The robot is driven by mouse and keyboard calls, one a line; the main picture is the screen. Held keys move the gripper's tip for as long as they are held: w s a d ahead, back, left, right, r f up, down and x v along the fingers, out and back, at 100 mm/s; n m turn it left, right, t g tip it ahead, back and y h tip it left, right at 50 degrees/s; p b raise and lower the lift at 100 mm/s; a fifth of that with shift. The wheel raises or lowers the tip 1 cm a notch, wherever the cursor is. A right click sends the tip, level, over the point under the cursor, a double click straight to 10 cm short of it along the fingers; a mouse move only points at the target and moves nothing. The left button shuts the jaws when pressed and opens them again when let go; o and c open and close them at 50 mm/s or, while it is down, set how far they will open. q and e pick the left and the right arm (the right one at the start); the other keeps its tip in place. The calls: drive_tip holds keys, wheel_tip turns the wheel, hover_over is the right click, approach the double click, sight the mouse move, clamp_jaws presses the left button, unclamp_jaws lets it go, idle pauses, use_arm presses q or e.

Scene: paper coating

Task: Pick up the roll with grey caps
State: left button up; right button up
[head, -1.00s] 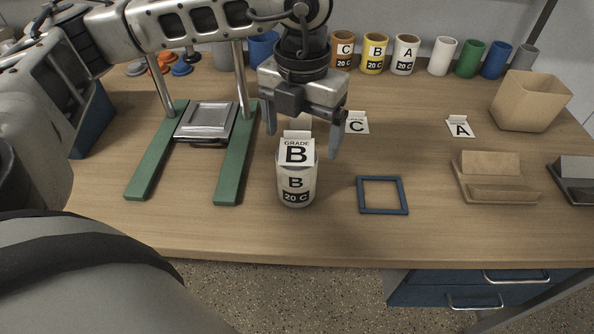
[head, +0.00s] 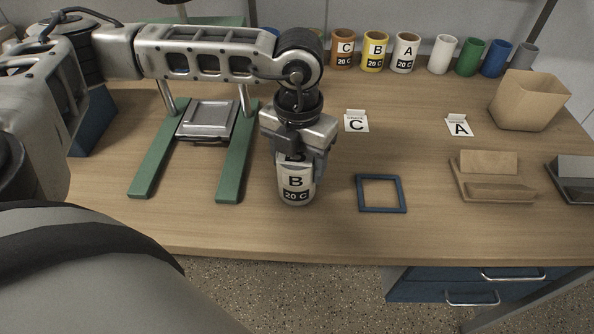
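I cannot make out a roll with grey caps for certain in the head view. My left gripper (head: 298,158) points down over a pale cup (head: 296,190) marked "B 20 C", which stands upright near the table's front edge. The gripper hides the cup's top and the Grade B card seen there earlier. One finger shows at the cup's right side; the other is mostly hidden, so I cannot tell whether it grips anything. My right gripper is not in view.
Cups marked C (head: 343,50), B (head: 375,52) and A (head: 405,53) stand at the back, beside white, green, blue and grey cylinders (head: 495,60). A green-footed stand (head: 150,165) is left. A blue square frame (head: 381,209) lies right of the cup. A tan bin (head: 528,103) stands right.

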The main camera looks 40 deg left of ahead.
use_arm(q)
drive_tip(key=c, duration=0.4)
drive_tip(key=shift+r, duration=0.1)
